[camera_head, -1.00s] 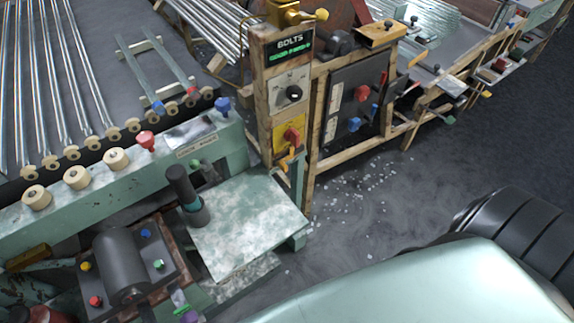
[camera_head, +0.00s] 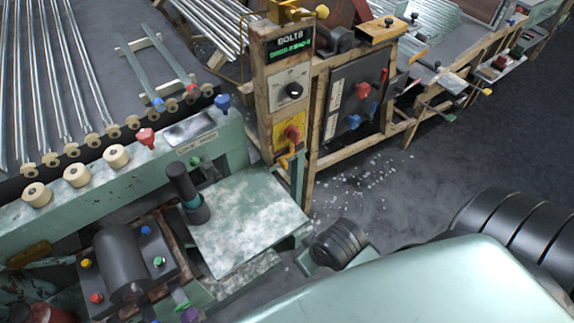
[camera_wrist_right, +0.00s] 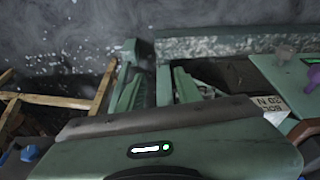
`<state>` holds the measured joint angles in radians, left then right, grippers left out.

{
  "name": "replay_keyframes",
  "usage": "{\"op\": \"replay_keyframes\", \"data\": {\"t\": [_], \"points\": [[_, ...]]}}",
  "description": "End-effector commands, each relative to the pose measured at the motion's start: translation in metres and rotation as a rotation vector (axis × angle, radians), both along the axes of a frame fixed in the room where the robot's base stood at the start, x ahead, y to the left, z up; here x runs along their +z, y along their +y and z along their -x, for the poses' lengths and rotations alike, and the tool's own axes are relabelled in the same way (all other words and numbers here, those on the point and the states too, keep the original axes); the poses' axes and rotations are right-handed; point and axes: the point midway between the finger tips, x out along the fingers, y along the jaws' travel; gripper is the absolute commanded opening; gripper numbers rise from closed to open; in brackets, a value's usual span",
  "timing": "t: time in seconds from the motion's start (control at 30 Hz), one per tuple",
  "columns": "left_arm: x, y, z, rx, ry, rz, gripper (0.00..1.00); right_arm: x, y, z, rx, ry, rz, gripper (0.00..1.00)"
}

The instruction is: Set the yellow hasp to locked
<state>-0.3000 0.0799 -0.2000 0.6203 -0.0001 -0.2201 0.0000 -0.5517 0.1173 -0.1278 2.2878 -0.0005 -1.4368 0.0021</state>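On the wooden post (camera_head: 267,95) in the head view is a yellow plate (camera_head: 291,131) with a red knob (camera_head: 292,134). A small orange-yellow lever (camera_head: 284,161) sits at its lower edge; I take this for the yellow hasp, but its setting is too small to tell. A separate yellow knob (camera_head: 322,12) is at the post's top. In the right wrist view my right gripper (camera_wrist_right: 153,78) shows two pale green fingers apart, with nothing visible between them. My left gripper is not in view.
A stained green table (camera_head: 248,222) stands in front of the post. A dark panel (camera_head: 352,100) with red and blue handles is right of it. A green machine rail (camera_head: 120,180) with several knobs is at left. Open floor (camera_head: 410,190) lies right of the table, with scattered bits.

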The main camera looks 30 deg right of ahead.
Motion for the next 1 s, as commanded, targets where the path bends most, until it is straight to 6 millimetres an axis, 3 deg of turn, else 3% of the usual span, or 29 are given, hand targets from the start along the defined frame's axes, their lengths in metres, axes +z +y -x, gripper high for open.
{"op": "replay_keyframes", "data": {"t": [0.1, 0.17, 0.57, 0.8, 1.0], "points": [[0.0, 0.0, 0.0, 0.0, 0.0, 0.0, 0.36, 0.031, -0.005, -0.002, -0.012, -0.043, 0.007, 0.35], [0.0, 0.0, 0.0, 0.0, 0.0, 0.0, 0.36, 0.043, -0.015, -0.015, -0.04, -0.116, 0.019, 0.35], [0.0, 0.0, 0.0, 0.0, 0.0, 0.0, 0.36, 0.042, -0.054, -0.095, -0.126, -0.457, 0.019, 0.35], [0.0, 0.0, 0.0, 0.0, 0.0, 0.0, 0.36, 0.054, -0.079, -0.148, -0.111, -0.736, -0.054, 0.35], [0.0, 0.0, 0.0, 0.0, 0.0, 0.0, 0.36, 0.065, -0.085, -0.166, -0.076, -0.863, -0.127, 0.35]]}}
